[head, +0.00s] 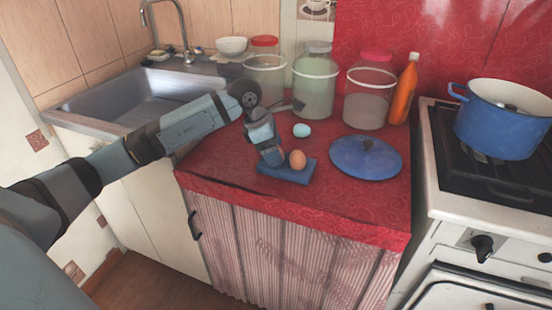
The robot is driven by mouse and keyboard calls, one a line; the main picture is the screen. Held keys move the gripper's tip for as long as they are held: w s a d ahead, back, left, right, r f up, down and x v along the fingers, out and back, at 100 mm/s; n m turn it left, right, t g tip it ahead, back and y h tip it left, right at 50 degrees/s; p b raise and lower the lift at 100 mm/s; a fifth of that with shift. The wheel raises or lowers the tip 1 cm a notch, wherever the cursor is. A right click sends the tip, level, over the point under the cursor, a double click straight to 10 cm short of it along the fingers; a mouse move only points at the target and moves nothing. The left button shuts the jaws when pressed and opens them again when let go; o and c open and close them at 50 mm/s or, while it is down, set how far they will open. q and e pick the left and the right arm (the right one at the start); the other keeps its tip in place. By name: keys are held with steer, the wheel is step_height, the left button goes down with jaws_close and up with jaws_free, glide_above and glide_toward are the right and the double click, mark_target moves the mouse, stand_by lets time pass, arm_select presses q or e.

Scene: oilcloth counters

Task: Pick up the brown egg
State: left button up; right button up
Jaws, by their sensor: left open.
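The brown egg (297,159) sits upright at the right part of a small blue block or tray (285,174) near the front of the red counter. My left gripper (276,159) is open and empty just left of the egg, low over the blue piece. Whether a finger touches the egg, I cannot tell. A pale blue egg (302,130) lies behind on the red cloth. My right gripper is not in view.
A blue lid (366,157) lies right of the egg. Glass jars (315,85) and an orange bottle (403,90) line the back. A stove with a blue pot (503,125) stands right, a sink (150,95) left. The counter's front left is clear.

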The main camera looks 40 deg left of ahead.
arm_select(q)
steer(key=shift+w+d+f, duration=0.1)
steer(key=shift+f, duration=0.25)
steer(key=shift+r, duration=0.1)
steer(key=c, duration=0.6)
steer(key=shift+c, duration=0.5)
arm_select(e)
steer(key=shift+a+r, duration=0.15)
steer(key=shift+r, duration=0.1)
arm_select(q)
steer(key=shift+r, duration=0.15)
